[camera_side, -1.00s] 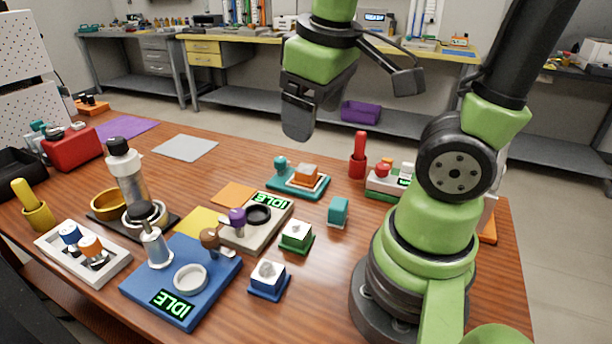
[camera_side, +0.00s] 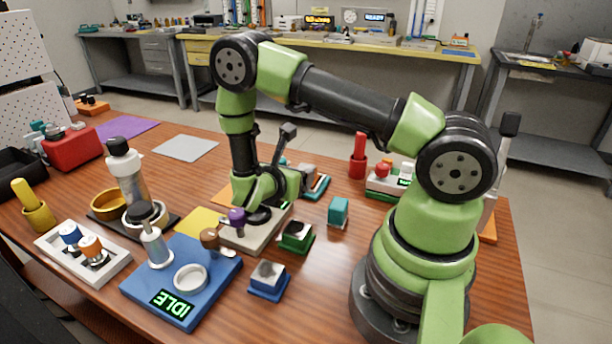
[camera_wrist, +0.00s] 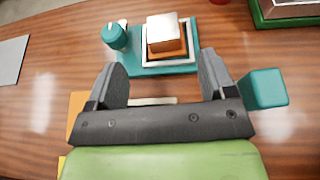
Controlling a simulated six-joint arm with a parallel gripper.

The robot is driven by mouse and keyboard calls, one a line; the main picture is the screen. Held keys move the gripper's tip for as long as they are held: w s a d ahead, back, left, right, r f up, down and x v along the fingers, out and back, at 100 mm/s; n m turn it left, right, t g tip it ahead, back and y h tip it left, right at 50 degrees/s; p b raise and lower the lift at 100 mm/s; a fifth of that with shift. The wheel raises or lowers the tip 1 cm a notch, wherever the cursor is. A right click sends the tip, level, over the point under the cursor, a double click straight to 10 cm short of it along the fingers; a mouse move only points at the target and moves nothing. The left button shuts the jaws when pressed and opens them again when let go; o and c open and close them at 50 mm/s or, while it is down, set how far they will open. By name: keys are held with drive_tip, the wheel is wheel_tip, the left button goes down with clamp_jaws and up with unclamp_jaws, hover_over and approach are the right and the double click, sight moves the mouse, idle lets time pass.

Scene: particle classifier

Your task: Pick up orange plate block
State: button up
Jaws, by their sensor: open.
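The orange plate block (camera_wrist: 168,43) shows at the top of the wrist view, with orange sides and a pale, shiny top. It sits in a white square frame on a teal base (camera_wrist: 150,69) that has a teal knob at its left. My gripper (camera_wrist: 161,78) is open and empty. Its two dark fingers are spread on either side, and the block lies beyond the gap between them. In the side view the block (camera_side: 308,172) is partly hidden by my lowered wrist, and my fingertips cannot be made out.
A teal cube (camera_wrist: 265,88) stands just right of my right finger. A green-based block (camera_side: 296,236) and a blue-based block (camera_side: 268,280) stand nearer the camera. A red peg (camera_side: 358,158) stands to the right. A grey mat (camera_side: 185,147) lies clear at the left.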

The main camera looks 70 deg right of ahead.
sight(307, 167)
drive_tip(key=x, duration=0.4)
drive_tip(key=shift+d+f, duration=0.15)
drive_tip(key=shift+s+r+x, duration=0.1)
drive_tip(key=shift+s+x, duration=0.05)
drive_tip(key=shift+x, duration=1.2)
drive_tip(key=shift+s+r+x, duration=0.1)
drive_tip(key=shift+x, duration=1.25)
drive_tip(key=c, duration=0.9)
drive_tip(key=shift+r, duration=0.1)
